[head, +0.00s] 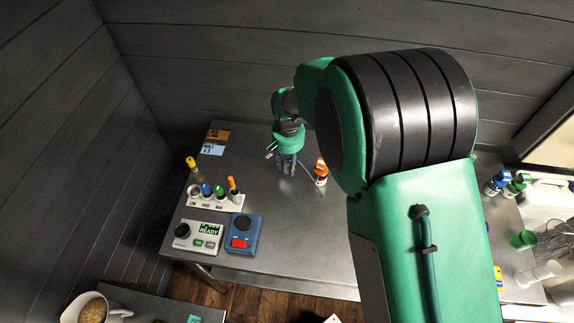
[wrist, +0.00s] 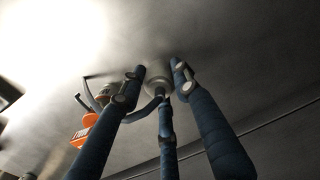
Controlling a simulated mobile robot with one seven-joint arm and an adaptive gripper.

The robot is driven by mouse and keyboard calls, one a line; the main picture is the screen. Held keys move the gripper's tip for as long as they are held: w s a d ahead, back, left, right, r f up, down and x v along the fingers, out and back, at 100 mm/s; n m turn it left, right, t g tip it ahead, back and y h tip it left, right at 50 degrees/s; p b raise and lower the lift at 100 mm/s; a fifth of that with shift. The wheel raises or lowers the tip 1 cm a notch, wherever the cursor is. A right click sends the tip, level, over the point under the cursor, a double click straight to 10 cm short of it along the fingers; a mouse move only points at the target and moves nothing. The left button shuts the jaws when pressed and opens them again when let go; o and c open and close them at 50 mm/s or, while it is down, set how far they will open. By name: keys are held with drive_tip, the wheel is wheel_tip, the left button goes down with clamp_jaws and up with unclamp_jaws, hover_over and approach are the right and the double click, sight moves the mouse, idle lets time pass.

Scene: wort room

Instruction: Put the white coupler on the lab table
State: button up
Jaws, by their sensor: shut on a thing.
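My gripper (head: 288,170) points down at the steel lab table (head: 300,235), left of an orange-topped bottle. In the wrist view its blue fingers (wrist: 160,85) are closed around a small pale round piece (wrist: 158,86), which looks like the white coupler. The fingers hide part of it. It sits at or very near the table surface; I cannot tell whether it touches. In the head view the coupler is too small and hidden to make out.
The orange-topped bottle (head: 321,171) stands close right of my gripper. A rack of coloured tubes (head: 215,200), a white device reading READY (head: 198,236) and a blue device (head: 242,234) stand at the table's front left. Bare steel lies around the table's middle.

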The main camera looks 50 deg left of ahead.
sight(287, 165)
drive_tip(key=shift+w+a+f, duration=0.1)
drive_tip(key=shift+w+a, duration=0.15)
drive_tip(key=shift+a, duration=0.3)
drive_tip(key=shift+w+a, duration=0.25)
drive_tip(key=shift+a, duration=0.25)
drive_tip(key=shift+f, duration=1.8)
drive_tip(key=o, duration=1.2)
drive_tip(key=shift+f+b, duration=0.15)
drive_tip(key=shift+b, duration=0.15)
drive_tip(key=shift+c, duration=0.2)
wheel_tip(287, 165, up, 12)
drive_tip(key=p, duration=0.1)
drive_tip(key=shift+r, duration=0.2)
